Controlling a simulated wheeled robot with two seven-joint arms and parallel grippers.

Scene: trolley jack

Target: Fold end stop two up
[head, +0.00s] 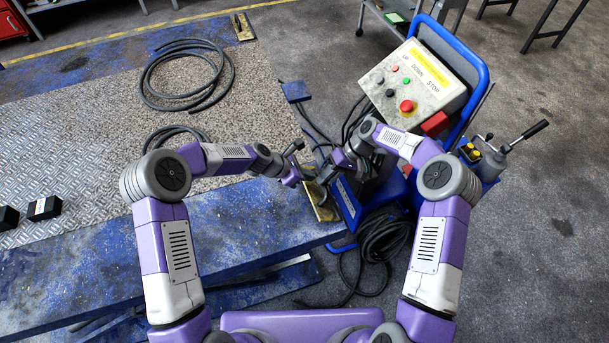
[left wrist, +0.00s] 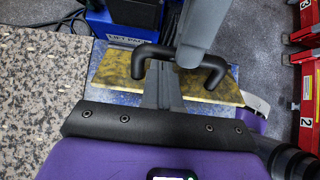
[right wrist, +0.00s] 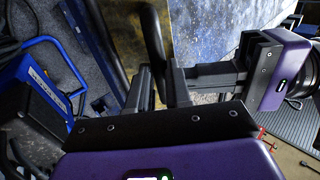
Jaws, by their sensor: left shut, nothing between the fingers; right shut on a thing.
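End stop two is a worn yellow plate (head: 323,211) at the platform's near right corner. In the left wrist view, the plate (left wrist: 110,72) carries a black U-shaped handle (left wrist: 217,66). I cannot tell its exact tilt. My right gripper (head: 326,174) is shut on the handle; in the right wrist view the handle (right wrist: 152,40) runs between its fingers (right wrist: 158,88). My left gripper (head: 303,178) is shut and empty, close beside the handle; its fingers (left wrist: 162,82) overlap the handle in its own view, so contact is unclear. The arms partly hide the stop.
Another end stop (head: 242,27) is at the platform's far corner. A blue trolley with a control panel (head: 412,84) stands close on the right. Hose coils (head: 185,75) lie on the platform.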

